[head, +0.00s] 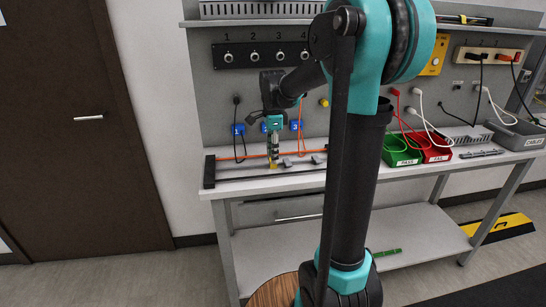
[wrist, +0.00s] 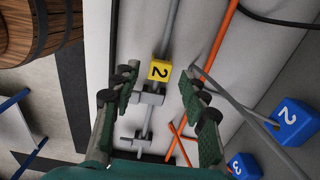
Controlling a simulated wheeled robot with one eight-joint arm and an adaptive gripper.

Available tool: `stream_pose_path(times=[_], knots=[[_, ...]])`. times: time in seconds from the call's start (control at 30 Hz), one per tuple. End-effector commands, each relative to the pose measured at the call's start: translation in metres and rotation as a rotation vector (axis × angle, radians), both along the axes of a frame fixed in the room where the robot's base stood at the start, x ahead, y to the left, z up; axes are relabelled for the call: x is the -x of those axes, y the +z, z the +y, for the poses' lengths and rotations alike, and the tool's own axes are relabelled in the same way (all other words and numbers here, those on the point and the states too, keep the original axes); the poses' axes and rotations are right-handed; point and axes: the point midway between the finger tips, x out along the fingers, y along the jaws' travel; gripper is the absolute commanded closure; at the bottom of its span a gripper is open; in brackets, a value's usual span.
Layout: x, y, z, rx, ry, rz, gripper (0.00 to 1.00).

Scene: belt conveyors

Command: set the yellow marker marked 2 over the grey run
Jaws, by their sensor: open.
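The yellow marker (wrist: 159,71) has a black 2 on its face. In the wrist view it lies in line with the grey run (wrist: 171,32) and covers part of it; I cannot tell how firmly it sits there. In the head view the marker (head: 272,164) is a small yellow spot below the gripper, low over the bench. My gripper (wrist: 160,82) is open, with one finger on each side of the marker and visible gaps to both. In the head view my gripper (head: 273,152) points straight down.
The orange run (wrist: 218,42) passes right of the grey run. Grey clips (wrist: 148,98) lie just below the marker. Blue markers (wrist: 293,121) with numbers hang on cables at the right. Green and red bins (head: 401,150) stand farther right on the bench.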

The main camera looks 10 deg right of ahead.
Motion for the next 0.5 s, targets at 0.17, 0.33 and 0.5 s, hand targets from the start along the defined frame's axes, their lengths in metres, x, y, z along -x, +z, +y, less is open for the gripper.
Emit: stream_pose_path(times=[0.17, 0.33, 0.5], knots=[[0.001, 0.036, 0.0, 0.0, 0.0, 0.0, 0.56], [0.0, 0.07, 0.0, 0.0, 0.0, 0.0, 0.56], [0.0, 0.094, 0.0, 0.0, 0.0, 0.0, 0.56]])
